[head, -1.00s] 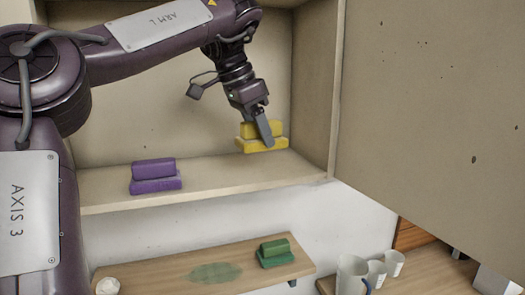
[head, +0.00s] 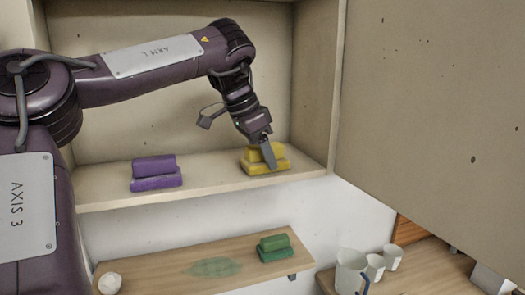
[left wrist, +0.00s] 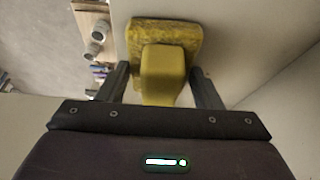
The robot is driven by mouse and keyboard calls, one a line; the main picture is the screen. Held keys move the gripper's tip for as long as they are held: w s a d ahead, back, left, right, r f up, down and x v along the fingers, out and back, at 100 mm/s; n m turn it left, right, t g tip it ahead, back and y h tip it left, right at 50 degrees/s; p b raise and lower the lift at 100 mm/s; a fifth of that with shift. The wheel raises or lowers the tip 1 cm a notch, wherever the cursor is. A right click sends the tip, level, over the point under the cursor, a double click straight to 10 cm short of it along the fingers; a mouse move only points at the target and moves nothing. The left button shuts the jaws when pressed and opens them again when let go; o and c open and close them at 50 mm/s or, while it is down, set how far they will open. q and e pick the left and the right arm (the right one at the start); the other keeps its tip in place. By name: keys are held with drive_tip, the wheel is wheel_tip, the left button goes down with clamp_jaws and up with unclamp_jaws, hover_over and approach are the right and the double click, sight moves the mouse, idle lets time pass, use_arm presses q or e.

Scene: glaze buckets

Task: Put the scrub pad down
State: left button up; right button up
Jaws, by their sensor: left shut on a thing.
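The yellow scrub pad (head: 279,164) has a wide flat base and a narrower block handle on top. It is at the right part of the upper shelf (head: 215,180), level, at or just above the board; I cannot tell if it is touching. My left gripper (head: 268,160) points down and is shut on the pad's handle. In the left wrist view the fingers of my left gripper (left wrist: 158,80) are on either side of the yellow handle, with the pad's base (left wrist: 150,28) beyond. My right gripper is in neither view.
A purple pad (head: 155,175) sits on the same shelf to the left, with free board between. A green pad (head: 274,249), a leaf-shaped green mark (head: 214,268) and a white lump (head: 110,283) are on the lower shelf. White mugs (head: 351,270) stand at the lower right.

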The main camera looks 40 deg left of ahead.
sight(256, 146)
use_arm(q)
drive_tip(key=shift+d, duration=0.1)
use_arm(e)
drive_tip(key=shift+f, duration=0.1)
use_arm(q)
drive_tip(key=shift+s+f, duration=0.1)
drive_tip(key=o, duration=0.9)
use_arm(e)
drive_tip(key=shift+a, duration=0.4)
use_arm(q)
drive_tip(key=b+v, duration=0.1)
drive_tip(key=v, duration=0.2)
drive_tip(key=shift+s+r, duration=0.15)
drive_tip(key=shift+r, duration=0.05)
drive_tip(key=v, duration=0.3)
drive_tip(key=shift+s+d+r, duration=0.1)
drive_tip(key=shift+r, duration=0.1)
drive_tip(key=shift+s+r+p, duration=0.25)
drive_tip(key=shift+r+p, duration=0.15)
drive_tip(key=shift+r, duration=0.05)
drive_tip(key=shift+f, duration=0.1)
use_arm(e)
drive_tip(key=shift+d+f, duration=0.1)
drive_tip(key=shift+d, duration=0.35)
